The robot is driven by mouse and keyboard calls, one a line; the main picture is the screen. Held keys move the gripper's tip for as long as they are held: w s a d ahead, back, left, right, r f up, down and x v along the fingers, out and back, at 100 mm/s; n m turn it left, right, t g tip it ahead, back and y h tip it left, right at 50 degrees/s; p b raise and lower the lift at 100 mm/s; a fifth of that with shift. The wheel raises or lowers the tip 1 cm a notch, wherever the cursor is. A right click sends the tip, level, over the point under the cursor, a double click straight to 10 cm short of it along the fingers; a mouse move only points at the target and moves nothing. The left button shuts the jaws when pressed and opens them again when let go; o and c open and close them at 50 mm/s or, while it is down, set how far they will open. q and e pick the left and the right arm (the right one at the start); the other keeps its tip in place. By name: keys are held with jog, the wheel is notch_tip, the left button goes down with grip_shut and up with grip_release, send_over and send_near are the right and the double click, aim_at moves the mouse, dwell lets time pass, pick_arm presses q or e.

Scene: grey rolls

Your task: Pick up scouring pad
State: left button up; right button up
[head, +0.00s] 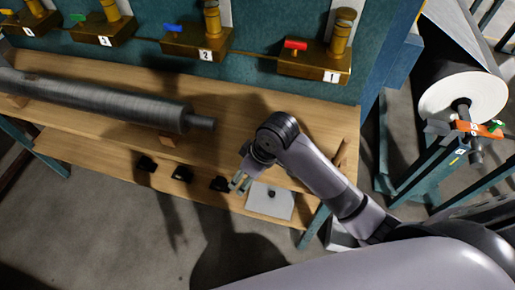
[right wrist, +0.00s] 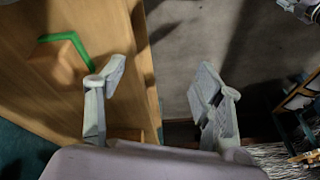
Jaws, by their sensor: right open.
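My right gripper (head: 240,184) reaches over the front edge of the wooden bench. In the right wrist view its two grey fingers (right wrist: 158,85) are spread wide with nothing between them. A tan block with a green strip bent along its edge (right wrist: 66,42) lies on the wood left of the fingers, apart from them. It may be the scouring pad, but the blurred picture does not make this sure. I cannot pick out a scouring pad in the head view, where my arm covers part of the bench. My left gripper is not seen.
A long grey roller (head: 100,100) lies on the bench (head: 235,120). Numbered brass valves (head: 315,62) line the teal wall behind. Small black parts (head: 182,174) and a pale square plate (head: 270,201) sit along the lower shelf. A large white roll (head: 462,95) stands at the right.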

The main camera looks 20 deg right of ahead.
jog(key=w+d+r+n+g+h, duration=0.1)
jog(key=w+d+r+n+h, duration=0.15)
jog(key=w+r, duration=0.35)
jog(key=w+d+r+n+g+h, duration=0.1)
jog(key=w+d+r, duration=0.25)
jog(key=r, duration=0.55)
jog(key=shift+y, duration=0.25)
jog(key=f, duration=0.4)
jog(key=f+p, duration=0.1)
jog(key=f, duration=0.7)
jog(key=shift+w+a+p, duration=0.15)
jog(key=shift+a+p, duration=0.1)
jog(key=shift+p, duration=0.1)
jog(key=f, duration=0.1)
jog(key=f+p, duration=0.1)
jog(key=f, duration=0.3)
jog(key=shift+d, duration=0.3)
jog(key=shift+f, duration=0.3)
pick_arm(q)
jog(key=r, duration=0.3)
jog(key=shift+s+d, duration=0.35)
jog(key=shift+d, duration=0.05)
pick_arm(e)
jog(key=c, duration=1.3)
jog(key=shift+c, duration=0.2)
